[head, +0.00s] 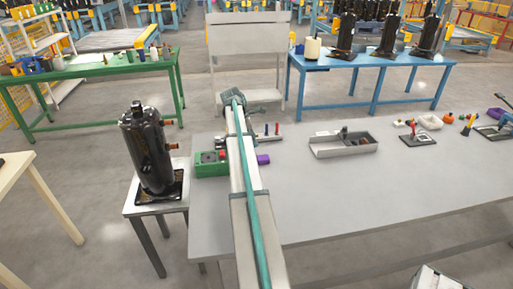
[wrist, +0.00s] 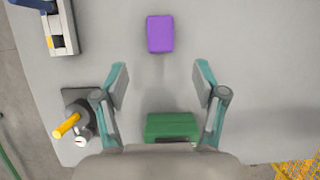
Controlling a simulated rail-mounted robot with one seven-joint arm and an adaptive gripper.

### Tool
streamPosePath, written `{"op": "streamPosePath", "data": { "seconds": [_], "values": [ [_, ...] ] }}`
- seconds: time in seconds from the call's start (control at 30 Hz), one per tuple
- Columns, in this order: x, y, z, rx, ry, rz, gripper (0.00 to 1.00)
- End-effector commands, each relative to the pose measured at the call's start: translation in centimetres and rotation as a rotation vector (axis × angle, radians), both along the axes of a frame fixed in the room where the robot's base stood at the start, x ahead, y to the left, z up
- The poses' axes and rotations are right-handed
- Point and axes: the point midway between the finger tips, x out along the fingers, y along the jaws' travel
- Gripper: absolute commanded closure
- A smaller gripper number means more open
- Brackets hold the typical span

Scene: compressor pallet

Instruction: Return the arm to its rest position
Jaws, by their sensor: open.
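My gripper (wrist: 160,85) is open in the wrist view, with its two fingers spread wide and nothing between them but grey tabletop. A purple block (wrist: 160,34) lies on the table beyond the fingertips. A green box (wrist: 172,127) sits between the finger bases, partly hidden by the gripper body. In the head view my arm reaches forward over the grey table (head: 340,215), and my gripper cannot be made out clearly there. The green box (head: 211,164) is left of the arm and the purple block (head: 263,160) just right of it.
A black compressor (head: 152,150) stands upright on a small table at the left. A grey tray (head: 343,147) and several small parts lie further right on the grey table. A yellow-handled item (wrist: 68,125) is beside the left finger. The table's front right is clear.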

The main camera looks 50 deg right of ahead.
Motion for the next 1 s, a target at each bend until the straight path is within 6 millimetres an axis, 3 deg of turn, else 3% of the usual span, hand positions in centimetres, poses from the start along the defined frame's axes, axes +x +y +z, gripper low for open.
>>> {"op": "streamPosePath", "data": {
  "seconds": [0.57,0.67,0.83,1.0],
  "values": [
    [0.2,0.2,0.8,0.001,0.001,0.000,0.29],
    [1.1,0.3,1.4,-0.009,-0.008,0.016,0.29],
    [6.1,0.8,4.7,-0.064,-0.060,0.112,0.29],
    [14.6,2.7,10.6,-0.162,-0.151,0.277,0.29]
  ]
}}
